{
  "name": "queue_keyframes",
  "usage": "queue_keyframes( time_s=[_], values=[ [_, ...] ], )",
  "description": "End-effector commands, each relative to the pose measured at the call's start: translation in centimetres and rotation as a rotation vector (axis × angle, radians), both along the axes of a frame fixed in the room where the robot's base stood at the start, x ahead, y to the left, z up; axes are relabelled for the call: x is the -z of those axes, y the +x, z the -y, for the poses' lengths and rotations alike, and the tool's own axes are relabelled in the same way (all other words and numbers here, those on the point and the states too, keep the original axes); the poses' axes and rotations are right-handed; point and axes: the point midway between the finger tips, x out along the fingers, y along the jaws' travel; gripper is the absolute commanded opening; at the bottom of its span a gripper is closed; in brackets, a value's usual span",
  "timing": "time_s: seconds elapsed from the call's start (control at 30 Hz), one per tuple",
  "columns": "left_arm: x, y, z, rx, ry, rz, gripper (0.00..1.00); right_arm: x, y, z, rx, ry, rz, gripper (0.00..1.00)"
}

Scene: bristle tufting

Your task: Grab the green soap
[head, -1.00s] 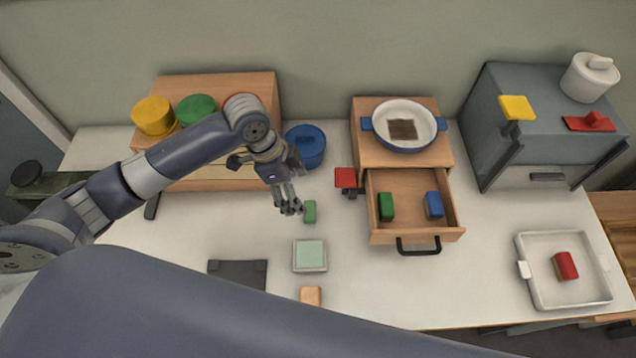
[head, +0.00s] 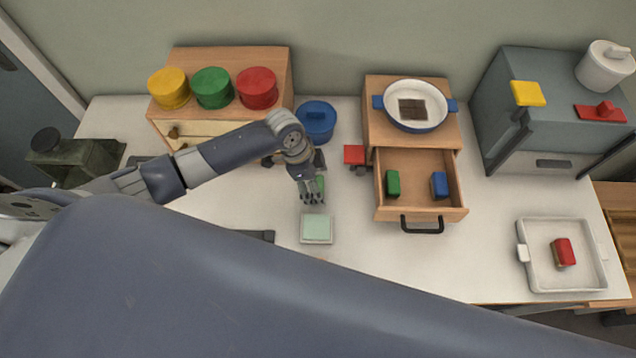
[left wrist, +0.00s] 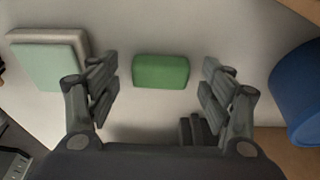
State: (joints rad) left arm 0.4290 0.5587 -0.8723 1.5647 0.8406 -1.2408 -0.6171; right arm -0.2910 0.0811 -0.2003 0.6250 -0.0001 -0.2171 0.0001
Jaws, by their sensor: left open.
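The green soap (head: 320,184) is a small rounded block on the white table, partly hidden behind my left gripper (head: 313,199) in the head view. In the left wrist view the green soap (left wrist: 161,71) lies centred beyond the gap between the two spread fingers. The fingers are open, with one to each side of it in the picture, and do not visibly touch it. Another green block (head: 392,184) lies in the open drawer. My right gripper is not in view.
A white tray (head: 524,274) is farther right.

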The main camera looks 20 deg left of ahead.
Motion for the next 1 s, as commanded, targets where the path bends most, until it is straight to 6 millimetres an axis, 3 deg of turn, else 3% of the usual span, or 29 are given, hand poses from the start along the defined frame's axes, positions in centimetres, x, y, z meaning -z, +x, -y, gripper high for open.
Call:
queue_keyframes(
  time_s=[0.23, 0.47, 0.8, 1.0],
  values=[
    [0.2, 0.0, 0.1, 0.001, 0.0, 0.001, 0.73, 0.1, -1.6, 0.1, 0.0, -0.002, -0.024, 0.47],
    [0.2, 0.0, 0.0, 0.001, 0.0, 0.001, 0.26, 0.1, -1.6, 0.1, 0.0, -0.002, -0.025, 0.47],
    [0.0, 0.1, 0.0, 0.0, 0.0, 0.002, 0.26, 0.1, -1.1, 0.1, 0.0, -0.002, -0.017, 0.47],
    [-2.6, 0.2, 0.0, 0.002, 0.0, 0.007, 0.26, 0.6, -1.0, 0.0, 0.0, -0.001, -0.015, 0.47]
  ],
)
